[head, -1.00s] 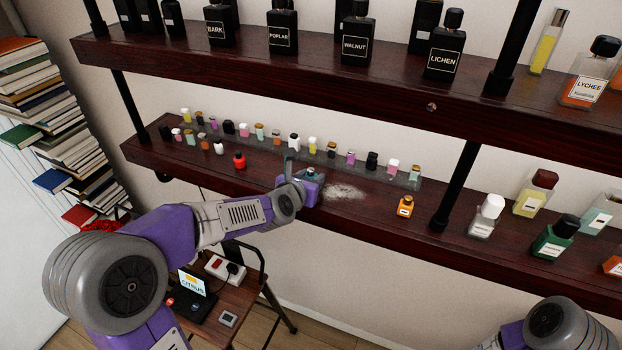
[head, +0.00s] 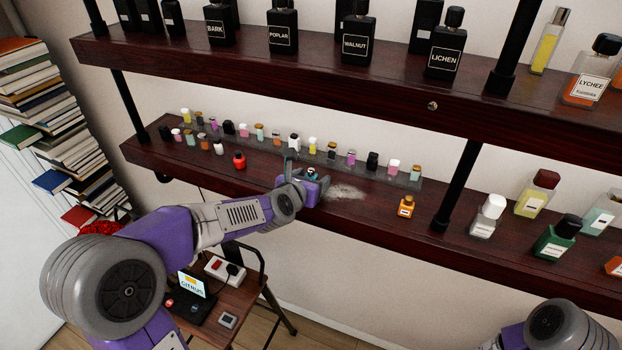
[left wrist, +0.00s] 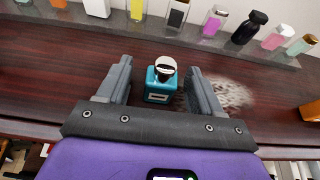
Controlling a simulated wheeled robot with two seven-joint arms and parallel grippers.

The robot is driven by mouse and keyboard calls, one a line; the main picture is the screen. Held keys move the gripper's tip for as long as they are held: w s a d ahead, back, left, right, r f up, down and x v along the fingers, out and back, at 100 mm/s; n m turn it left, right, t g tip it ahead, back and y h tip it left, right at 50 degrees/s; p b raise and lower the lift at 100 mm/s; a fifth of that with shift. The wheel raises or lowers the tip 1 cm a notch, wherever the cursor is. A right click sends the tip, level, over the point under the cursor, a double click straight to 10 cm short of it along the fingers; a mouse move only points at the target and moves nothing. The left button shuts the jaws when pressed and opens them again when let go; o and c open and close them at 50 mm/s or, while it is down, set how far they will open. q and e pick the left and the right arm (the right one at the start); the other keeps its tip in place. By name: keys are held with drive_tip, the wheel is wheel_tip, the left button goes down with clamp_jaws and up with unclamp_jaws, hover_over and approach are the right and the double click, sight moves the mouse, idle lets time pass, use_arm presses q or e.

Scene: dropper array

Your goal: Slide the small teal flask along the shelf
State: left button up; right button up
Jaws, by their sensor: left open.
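The small teal flask (left wrist: 161,82) stands upright on the lower shelf in the left wrist view, with a shiny silver cap and a small label. It sits between the two fingers of my left gripper (left wrist: 160,85), which is open, with a gap on each side of the flask. In the head view the flask (head: 312,174) is mostly hidden by my left gripper (head: 307,180); only its top shows. The lower shelf (head: 280,197) is dark red wood. My right gripper is not in view.
A clear riser (head: 395,181) with a row of small bottles runs behind the flask. A pale powdery patch (head: 345,192) lies just right of it. An orange bottle (head: 406,207) stands further right, and a red one (head: 239,161) stands to the left.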

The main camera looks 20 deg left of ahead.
use_arm(q)
drive_tip(key=v, duration=0.6)
drive_tip(key=shift+s+r+p, duration=0.1)
drive_tip(key=shift+r+p, duration=0.1)
drive_tip(key=shift+p, duration=0.1)
drive_tip(key=shift+s+r, duration=0.15)
drive_tip(key=shift+s, duration=0.5)
drive_tip(key=shift+c, duration=0.4)
